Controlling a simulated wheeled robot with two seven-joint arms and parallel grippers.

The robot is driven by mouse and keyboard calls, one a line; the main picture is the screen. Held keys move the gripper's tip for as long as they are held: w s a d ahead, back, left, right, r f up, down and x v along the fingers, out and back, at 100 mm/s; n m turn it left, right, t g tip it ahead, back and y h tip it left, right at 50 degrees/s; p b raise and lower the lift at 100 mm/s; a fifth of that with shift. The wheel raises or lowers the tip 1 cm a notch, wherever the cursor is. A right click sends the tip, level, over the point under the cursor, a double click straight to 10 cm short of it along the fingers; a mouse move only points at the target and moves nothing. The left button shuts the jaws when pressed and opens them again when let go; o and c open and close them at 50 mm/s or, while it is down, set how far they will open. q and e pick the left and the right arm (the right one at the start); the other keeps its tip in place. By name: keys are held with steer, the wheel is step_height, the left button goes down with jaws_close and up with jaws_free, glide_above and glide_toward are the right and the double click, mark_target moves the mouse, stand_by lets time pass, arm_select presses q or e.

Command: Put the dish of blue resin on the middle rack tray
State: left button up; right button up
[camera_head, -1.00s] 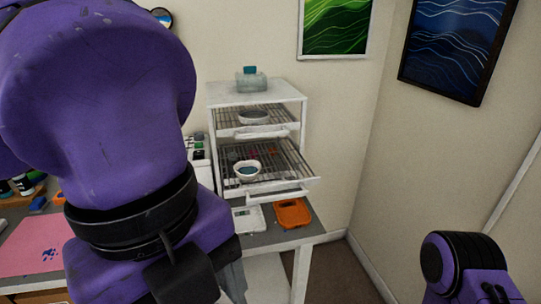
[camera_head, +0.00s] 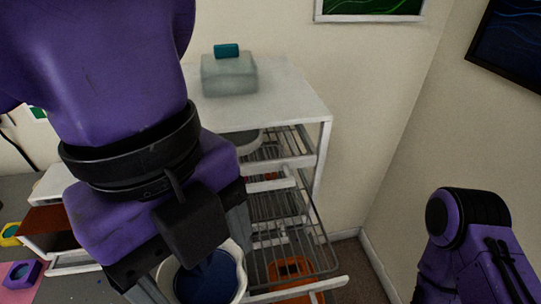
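The dish of blue resin (camera_head: 208,280) is a round white dish with dark blue liquid, at the bottom of the head view. My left gripper (camera_head: 192,256) is over it, with its fingers on opposite sides of the rim, and appears to hold it. The arm hides part of the dish. Wire rack trays show to its right. A pulled-out tray (camera_head: 312,245) has a white front bar and lies beside the dish in the picture. Its left part is hidden. My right arm is at the lower right; its gripper is out of view.
A pale dish (camera_head: 246,139) sits on the upper tray. An orange scale (camera_head: 290,270) shows below the wires. Free floor lies to the right, by the wall.

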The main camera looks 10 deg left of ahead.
arm_select(q)
steer(key=shift+w, duration=0.25)
steer(key=shift+w+d+f+p, duration=0.1)
steer(key=shift+w+d+p, duration=0.1)
steer(key=shift+d+p, duration=0.2)
steer(key=w+d+f+p, duration=0.1)
steer(key=w+d+f, duration=0.1)
steer(key=w, duration=0.1)
steer(key=w+d+f+p, duration=0.2)
steer(key=w+f, duration=0.1)
steer(key=w+d+f+p, duration=0.1)
steer(key=w+d+f, duration=0.1)
steer(key=w+f, duration=0.1)
steer(key=shift+w+d+f+p, duration=0.2)
steer(key=shift+w+d+p, duration=0.05)
steer(key=shift+d+p, duration=0.05)
steer(key=shift+w+d+f, duration=0.1)
steer(key=shift+f, duration=0.2)
step_height(320, 180, down, 3)
steer(key=shift+w+d+r+p, duration=0.1)
steer(key=shift+d+p, duration=0.05)
steer(key=shift+p, duration=0.25)
steer(key=shift+w+f, duration=0.2)
steer(key=shift+f, duration=0.3)
steer(key=shift+s, duration=0.1)
